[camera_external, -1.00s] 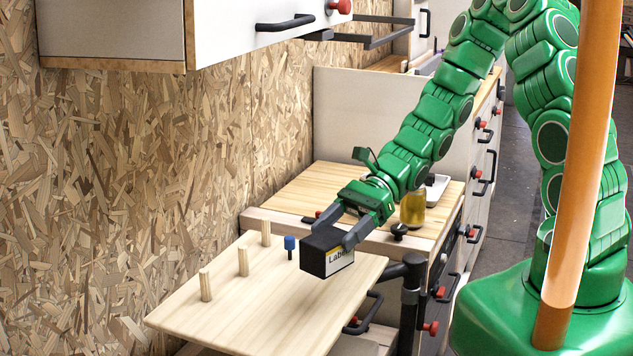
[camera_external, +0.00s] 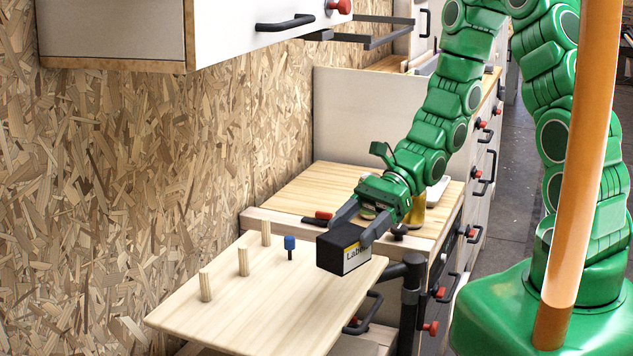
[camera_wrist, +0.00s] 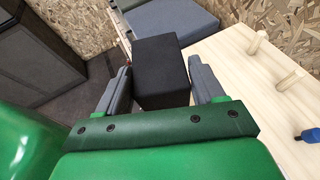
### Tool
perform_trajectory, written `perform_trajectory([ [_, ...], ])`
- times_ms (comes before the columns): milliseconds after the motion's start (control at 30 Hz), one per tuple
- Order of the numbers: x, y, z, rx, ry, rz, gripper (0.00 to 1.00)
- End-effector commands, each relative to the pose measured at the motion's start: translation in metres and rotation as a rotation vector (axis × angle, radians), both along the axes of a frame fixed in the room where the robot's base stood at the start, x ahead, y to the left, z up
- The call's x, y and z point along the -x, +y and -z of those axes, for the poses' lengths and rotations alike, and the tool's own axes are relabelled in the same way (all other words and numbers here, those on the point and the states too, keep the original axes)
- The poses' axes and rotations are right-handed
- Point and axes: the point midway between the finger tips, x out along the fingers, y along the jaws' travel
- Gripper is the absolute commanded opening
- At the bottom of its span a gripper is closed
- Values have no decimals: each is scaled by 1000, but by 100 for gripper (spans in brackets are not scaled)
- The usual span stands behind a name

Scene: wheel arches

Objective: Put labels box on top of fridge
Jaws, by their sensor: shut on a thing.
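The labels box (camera_external: 344,249) is a small black box with a white and yellow "Label" face. My gripper (camera_external: 362,228) is shut on it, one finger on each side, and holds it over the right part of the light wooden board. In the wrist view the box (camera_wrist: 160,72) sits between the two grey fingers of my gripper (camera_wrist: 160,88). I cannot tell for sure which thing is the fridge.
The wooden board (camera_external: 250,315) bears several upright pegs (camera_external: 243,262) and a blue-topped tool (camera_external: 290,246). Behind is a wooden counter (camera_external: 300,190) with a yellow jar (camera_external: 417,210). A white cabinet (camera_external: 262,35) hangs above left. An orange pole (camera_external: 578,150) stands at right.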

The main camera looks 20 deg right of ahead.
Motion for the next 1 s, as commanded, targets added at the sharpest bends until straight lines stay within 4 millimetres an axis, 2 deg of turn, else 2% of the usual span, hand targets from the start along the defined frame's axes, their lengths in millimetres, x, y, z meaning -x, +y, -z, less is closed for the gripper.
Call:
perform_trajectory([
  [233, -7, 0, 1, 1, -3, 11, 36],
  [367, -32, -1, 5, 4, -8, 47, 36],
  [467, -65, -2, 9, 8, -9, 96, 36],
  [667, -145, -12, 18, 16, -15, 217, 36],
  [1000, -274, -50, 27, 20, -11, 428, 36],
])
